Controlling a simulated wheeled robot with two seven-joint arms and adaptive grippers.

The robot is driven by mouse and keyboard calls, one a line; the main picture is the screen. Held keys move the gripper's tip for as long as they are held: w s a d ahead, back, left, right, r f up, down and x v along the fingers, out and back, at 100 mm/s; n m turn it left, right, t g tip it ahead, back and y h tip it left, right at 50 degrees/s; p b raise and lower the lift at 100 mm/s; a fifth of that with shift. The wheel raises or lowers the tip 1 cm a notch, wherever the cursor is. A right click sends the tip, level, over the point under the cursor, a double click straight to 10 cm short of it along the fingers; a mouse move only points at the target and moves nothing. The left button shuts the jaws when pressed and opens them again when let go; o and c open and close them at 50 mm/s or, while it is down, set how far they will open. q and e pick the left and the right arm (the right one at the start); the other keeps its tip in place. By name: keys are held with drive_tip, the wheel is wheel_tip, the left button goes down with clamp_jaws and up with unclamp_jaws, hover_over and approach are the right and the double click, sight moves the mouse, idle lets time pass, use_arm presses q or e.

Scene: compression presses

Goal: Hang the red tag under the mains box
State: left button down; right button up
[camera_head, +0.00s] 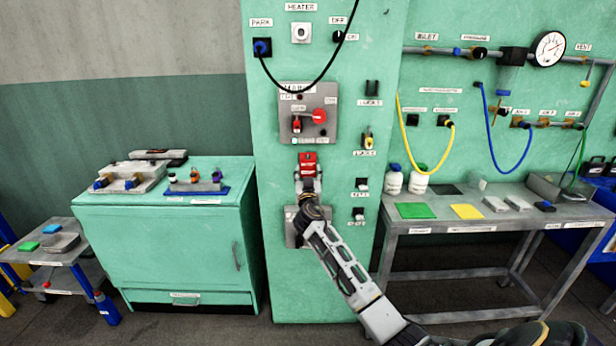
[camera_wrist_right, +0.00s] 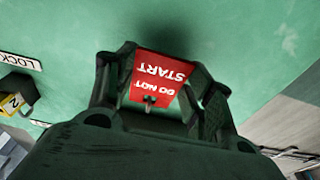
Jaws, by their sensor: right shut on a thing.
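The red tag (camera_head: 308,159) is at the front of the green column, just below the mains box (camera_head: 326,130). In the right wrist view the red tag (camera_wrist_right: 157,80) reads "DO NOT START", upside down, and sits between the fingers. My right gripper (camera_head: 308,182) is shut on the tag from below; in the right wrist view the gripper (camera_wrist_right: 155,95) has a finger on each side of it. The mains box is a grey plate with red parts on it. Whether the tag touches a hook or the column cannot be told. My left gripper is not in view.
A yellow padlock (camera_head: 367,140) hangs right of the mains box; it also shows in the right wrist view (camera_wrist_right: 15,100). A black cable (camera_head: 300,88) loops above the box. A grey plate (camera_head: 292,228) is behind my right arm. A bench (camera_head: 490,205) stands right, a green cabinet (camera_head: 165,240) left.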

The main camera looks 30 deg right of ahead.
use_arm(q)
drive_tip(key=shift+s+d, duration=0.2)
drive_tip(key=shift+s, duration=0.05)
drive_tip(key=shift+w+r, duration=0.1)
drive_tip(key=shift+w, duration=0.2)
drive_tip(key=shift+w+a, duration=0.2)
use_arm(e)
drive_tip(key=o, duration=0.8)
drive_tip(key=shift+o, duration=0.2)
drive_tip(key=shift+v, duration=1)
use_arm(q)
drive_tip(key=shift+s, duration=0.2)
use_arm(e)
drive_tip(key=v, duration=1)
